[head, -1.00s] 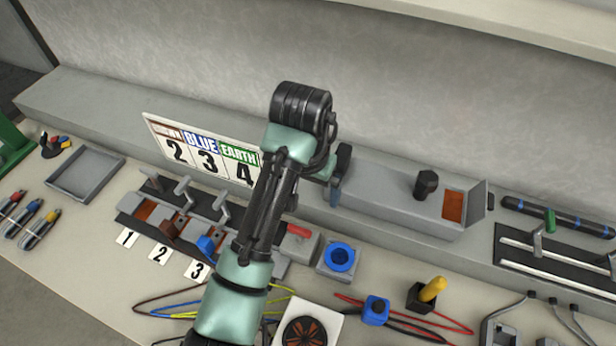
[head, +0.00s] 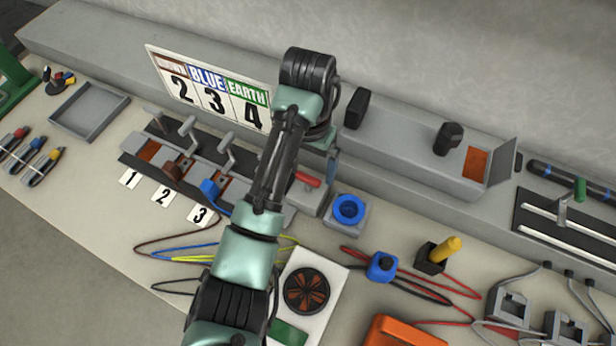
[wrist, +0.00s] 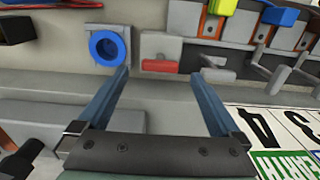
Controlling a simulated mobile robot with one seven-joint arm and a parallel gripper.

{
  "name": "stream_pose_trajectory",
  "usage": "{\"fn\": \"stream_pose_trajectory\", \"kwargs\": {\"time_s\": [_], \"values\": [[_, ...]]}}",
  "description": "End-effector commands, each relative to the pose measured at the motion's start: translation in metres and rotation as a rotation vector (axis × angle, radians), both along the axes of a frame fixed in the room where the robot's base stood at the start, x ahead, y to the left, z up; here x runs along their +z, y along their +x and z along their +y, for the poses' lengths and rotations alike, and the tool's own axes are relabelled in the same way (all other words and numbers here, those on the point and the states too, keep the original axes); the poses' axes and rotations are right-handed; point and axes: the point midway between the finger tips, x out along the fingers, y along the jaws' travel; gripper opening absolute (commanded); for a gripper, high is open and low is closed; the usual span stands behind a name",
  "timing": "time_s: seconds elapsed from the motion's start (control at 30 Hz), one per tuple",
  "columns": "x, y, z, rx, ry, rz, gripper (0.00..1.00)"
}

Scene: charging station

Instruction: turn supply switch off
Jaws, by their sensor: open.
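A red-handled lever (head: 308,180) sits on a small grey box beside a blue round socket (head: 348,208). It may be the supply switch; no label shows. In the wrist view the red handle (wrist: 160,66) lies flat across its grey box, seen beyond the gap between my fingertips. My gripper (head: 331,168) hangs just behind and right of this box in the head view, partly hidden by my wrist. Its two blue-grey fingers (wrist: 160,80) are spread and empty in the wrist view. No contact with the handle shows.
Left of the box are grey clamp levers (head: 187,135) and a numbered sign (head: 212,92). Behind is a grey console with a black knob (head: 447,138). A fan (head: 306,290), cables and a yellow-handled block (head: 440,252) stand in front and right.

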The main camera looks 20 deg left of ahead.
Motion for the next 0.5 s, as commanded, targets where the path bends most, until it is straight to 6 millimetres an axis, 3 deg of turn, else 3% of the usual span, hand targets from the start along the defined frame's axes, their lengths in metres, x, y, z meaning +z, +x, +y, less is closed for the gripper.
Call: {"fn": "stream_pose_trajectory", "kwargs": {"time_s": [0.2, 0.5], "values": [[-0.026, 0.0, 0.001, 0.001, 0.0, 0.0, 1.0], [-0.034, 0.0, 0.0, 0.001, 0.0, -0.002, 1.0]]}}
